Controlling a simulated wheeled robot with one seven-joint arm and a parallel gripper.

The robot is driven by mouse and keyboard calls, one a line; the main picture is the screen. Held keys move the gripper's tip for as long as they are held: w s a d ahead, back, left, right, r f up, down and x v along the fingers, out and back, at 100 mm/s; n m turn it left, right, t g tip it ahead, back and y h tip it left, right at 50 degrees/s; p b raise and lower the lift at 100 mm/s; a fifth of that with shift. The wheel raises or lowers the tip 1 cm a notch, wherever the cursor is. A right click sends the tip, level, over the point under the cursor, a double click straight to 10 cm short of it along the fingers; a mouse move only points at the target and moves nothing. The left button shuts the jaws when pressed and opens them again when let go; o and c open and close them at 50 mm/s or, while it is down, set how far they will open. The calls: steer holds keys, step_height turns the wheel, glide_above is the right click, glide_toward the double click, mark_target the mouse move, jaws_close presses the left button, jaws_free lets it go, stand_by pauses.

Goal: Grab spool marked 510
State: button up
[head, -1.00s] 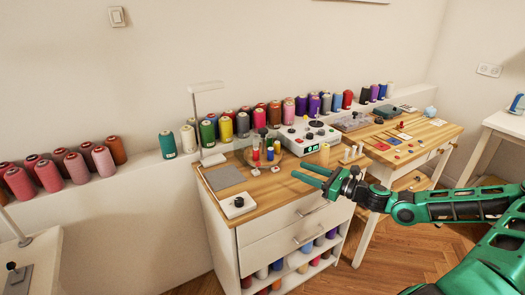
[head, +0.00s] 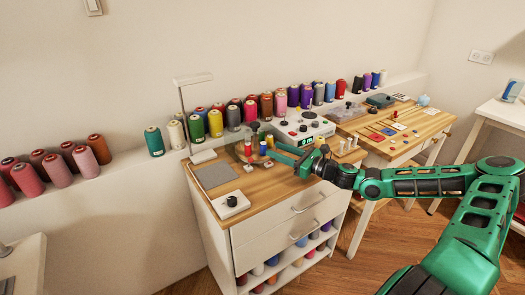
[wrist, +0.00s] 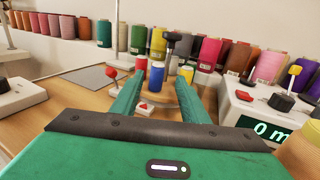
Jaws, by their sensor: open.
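My gripper (head: 280,153) reaches over the wooden cabinet top, open, with its fingers pointing at a cluster of small spools. In the wrist view its two green fingers (wrist: 162,80) stand apart with nothing held. A small blue spool (wrist: 152,82) stands ahead, in the gap between them; it also shows in the head view (head: 263,148). A small yellow spool (wrist: 186,74) is by the right finger. A small red spool (head: 248,149) stands left of the blue one. Large spools line the back ledge, such as a green one (wrist: 158,42). No marking 510 is readable on any spool.
A white control box with a green display (head: 302,130) stands right of my gripper. A grey pad (head: 214,175), a box with a black knob (head: 231,205) and a lamp (head: 181,112) are at left. A white block with a red triangle (wrist: 150,107) lies below the fingers.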

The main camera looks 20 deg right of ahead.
mark_target(263, 149)
steer(key=x, duration=0.4)
steer(key=shift+s+a, duration=0.1)
steer(key=shift+s, duration=0.1)
jaws_close()
steer(key=shift+r, duration=0.1)
